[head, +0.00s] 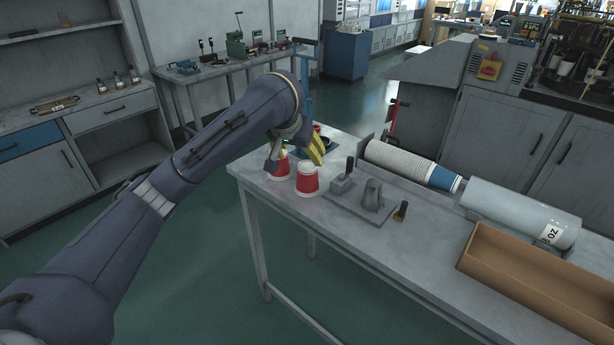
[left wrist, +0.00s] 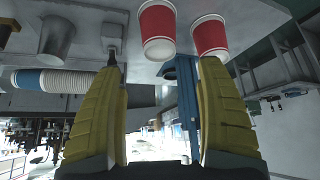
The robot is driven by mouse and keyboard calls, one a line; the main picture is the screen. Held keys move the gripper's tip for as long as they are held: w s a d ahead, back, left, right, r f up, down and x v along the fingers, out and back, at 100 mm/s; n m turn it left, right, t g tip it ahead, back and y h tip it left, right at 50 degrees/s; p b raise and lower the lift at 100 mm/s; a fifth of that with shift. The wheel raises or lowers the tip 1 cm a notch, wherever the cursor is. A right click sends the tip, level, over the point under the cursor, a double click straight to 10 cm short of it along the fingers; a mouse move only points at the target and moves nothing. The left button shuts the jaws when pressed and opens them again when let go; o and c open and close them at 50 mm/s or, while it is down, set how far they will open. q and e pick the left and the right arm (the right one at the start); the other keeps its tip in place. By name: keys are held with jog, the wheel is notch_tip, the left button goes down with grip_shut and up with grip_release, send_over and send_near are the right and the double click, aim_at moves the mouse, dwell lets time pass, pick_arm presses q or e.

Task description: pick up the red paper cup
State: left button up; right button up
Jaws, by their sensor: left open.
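Two red paper cups with white bases stand mouth down near the far left end of the grey worktable (head: 400,262). The nearer red cup (head: 306,179) shows clearly in the head view; the other red cup (head: 281,170) is behind it to the left, partly hidden by my gripper. Both red cups show at the top of the left wrist view, one near the middle (left wrist: 157,29) and one to its right (left wrist: 209,36). My left gripper (head: 294,156) is open and empty, its yellow fingers (left wrist: 162,75) close to the cups. No cup is between its pads. My right gripper is out of view.
A grey fixture with a metal cone (head: 373,196) stands right of the cups. Behind it lie a stack of white cups (head: 397,160) and a metal cylinder (head: 515,211). A brown open box (head: 540,275) fills the right end. The front middle tabletop is clear.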

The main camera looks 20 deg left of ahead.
aim_at(306, 167)
pick_arm(q)
jog(key=x, duration=0.9)
jog(key=shift+w+f, duration=0.2)
jog(key=shift+f, duration=0.2)
jog(key=shift+x, duration=2.75)
jog(key=shift+s+f, duration=0.1)
jog(key=shift+s, duration=0.05)
jog(key=c, duration=0.6)
